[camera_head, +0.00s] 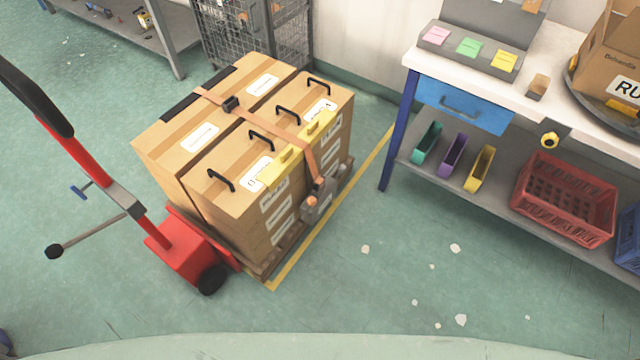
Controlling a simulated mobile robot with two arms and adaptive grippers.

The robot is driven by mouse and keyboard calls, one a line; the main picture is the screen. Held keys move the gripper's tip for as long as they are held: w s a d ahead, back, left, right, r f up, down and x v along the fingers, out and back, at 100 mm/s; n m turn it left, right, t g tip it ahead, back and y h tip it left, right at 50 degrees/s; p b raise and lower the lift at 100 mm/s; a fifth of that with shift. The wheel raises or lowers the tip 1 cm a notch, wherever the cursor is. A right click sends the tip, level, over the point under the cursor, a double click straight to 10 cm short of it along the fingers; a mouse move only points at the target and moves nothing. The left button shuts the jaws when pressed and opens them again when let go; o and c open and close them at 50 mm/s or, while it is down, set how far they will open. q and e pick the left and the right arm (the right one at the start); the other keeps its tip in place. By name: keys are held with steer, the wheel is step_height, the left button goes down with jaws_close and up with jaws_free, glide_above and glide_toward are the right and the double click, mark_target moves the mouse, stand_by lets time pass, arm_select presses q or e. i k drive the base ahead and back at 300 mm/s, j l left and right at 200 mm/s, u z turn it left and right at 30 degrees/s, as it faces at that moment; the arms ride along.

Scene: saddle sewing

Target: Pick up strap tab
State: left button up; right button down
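An orange strap (262,125) runs over the top of the stacked cardboard boxes (165,150). I cannot clearly tell which part is the strap tab. A yellow edge guard (283,165) lies along the boxes' top right edge, with another yellow piece (318,125) farther along. Neither of my grippers is in view.
The boxes stand on a pallet (262,268) with a red pallet jack (185,255) at its left. A workbench (555,75) with a blue drawer (465,104) and a red crate (563,200) stands right. Open green floor (390,290) lies in front, with white scraps.

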mark_target(319, 182)
steer(key=u, duration=0.4)
steer(key=i+l+u, duration=0.2)
steer(key=l, duration=0.15)
steer(key=i+l+u, duration=0.1)
steer(key=l+u, duration=0.35)
steer(key=l, duration=0.25)
steer(key=i+l+u, duration=0.25)
steer(key=k+l, duration=0.1)
